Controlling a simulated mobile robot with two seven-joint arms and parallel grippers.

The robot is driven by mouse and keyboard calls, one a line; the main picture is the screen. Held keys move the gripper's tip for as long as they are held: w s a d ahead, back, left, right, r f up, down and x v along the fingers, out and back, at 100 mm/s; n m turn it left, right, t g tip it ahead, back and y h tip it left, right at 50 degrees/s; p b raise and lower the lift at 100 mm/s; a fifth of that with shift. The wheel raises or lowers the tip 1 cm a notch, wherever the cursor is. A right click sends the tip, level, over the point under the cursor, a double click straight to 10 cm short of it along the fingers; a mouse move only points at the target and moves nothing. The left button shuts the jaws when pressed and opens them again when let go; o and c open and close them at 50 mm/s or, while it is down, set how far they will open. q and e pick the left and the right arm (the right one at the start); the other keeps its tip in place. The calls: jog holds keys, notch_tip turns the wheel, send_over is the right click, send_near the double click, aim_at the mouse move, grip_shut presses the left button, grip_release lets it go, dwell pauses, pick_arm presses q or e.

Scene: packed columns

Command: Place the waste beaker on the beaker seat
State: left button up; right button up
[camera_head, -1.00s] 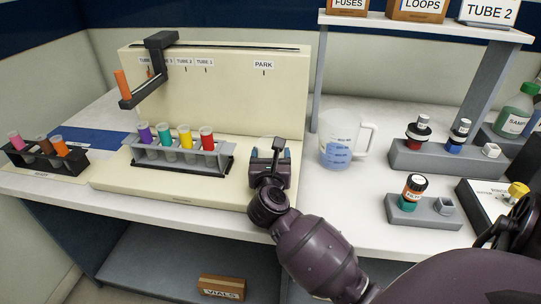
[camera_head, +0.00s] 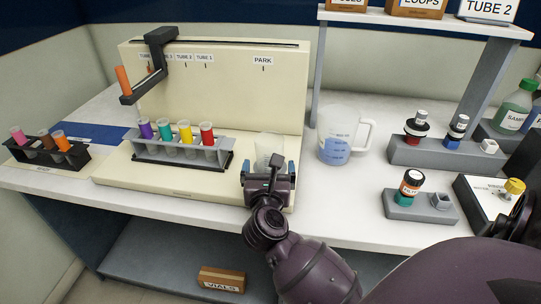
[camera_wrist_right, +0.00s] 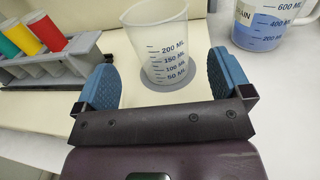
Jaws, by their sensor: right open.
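The clear beaker with marks up to 200 ML (camera_head: 268,146) stands upright near the right end of the cream platform, below the PARK label. It also shows in the right wrist view (camera_wrist_right: 160,45), where it looks empty. A flat grey round patch (camera_wrist_right: 178,84) shows under its base; I cannot tell whether this is the seat. My right gripper (camera_head: 268,170) is in front of the beaker. Its blue fingers (camera_wrist_right: 165,78) are open, one on each side of the beaker's lower part, with visible gaps. My left gripper is not in view.
A handled jug with blue liquid (camera_head: 341,137) stands close right of the platform. A grey rack with several coloured tubes (camera_head: 181,151) stands to the left. Grey blocks with small bottles (camera_head: 445,153) are at right.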

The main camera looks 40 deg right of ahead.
jog(key=v, duration=0.5)
dwell(0.4)
